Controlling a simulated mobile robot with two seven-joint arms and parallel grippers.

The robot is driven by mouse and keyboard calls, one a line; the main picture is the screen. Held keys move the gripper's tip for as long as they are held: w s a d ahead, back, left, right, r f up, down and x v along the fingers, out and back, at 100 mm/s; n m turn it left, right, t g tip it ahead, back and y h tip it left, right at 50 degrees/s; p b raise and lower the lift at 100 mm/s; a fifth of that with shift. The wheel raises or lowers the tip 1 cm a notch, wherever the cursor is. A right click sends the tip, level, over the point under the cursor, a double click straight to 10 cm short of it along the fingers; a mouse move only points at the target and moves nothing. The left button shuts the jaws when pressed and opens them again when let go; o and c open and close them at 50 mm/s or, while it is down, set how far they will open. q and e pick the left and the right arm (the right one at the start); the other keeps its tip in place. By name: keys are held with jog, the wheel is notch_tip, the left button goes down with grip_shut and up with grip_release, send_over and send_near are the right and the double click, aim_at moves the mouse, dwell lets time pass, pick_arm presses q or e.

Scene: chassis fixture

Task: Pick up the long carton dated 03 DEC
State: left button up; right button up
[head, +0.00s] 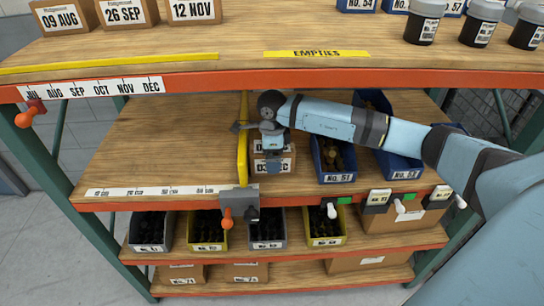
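Small brown cartons (272,164) stand on the middle shelf, just right of a yellow divider. Their white labels are partly covered by my arm, so I cannot read a full date on them. My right arm reaches in from the right, and my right gripper (271,142) is over these cartons, pointing down. Its fingertips are hidden or too small to tell whether they are apart or touch a carton. On the top shelf stand cartons dated 09 AUG (61,18), 26 SEP (125,12) and 12 NOV (194,10). My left gripper is not in view.
The yellow divider (243,150) stands close left of my gripper, with a grey clamp (239,200) and orange handle (227,219) at the front edge. Blue bins (333,158) stand to the right. The middle shelf's left part (165,140) is clear. The top shelf (250,80) overhangs.

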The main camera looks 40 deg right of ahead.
jog(key=c, duration=1.2)
jog(key=shift+r, duration=0.1)
jog(key=shift+c, duration=0.3)
jog(key=shift+r, duration=0.1)
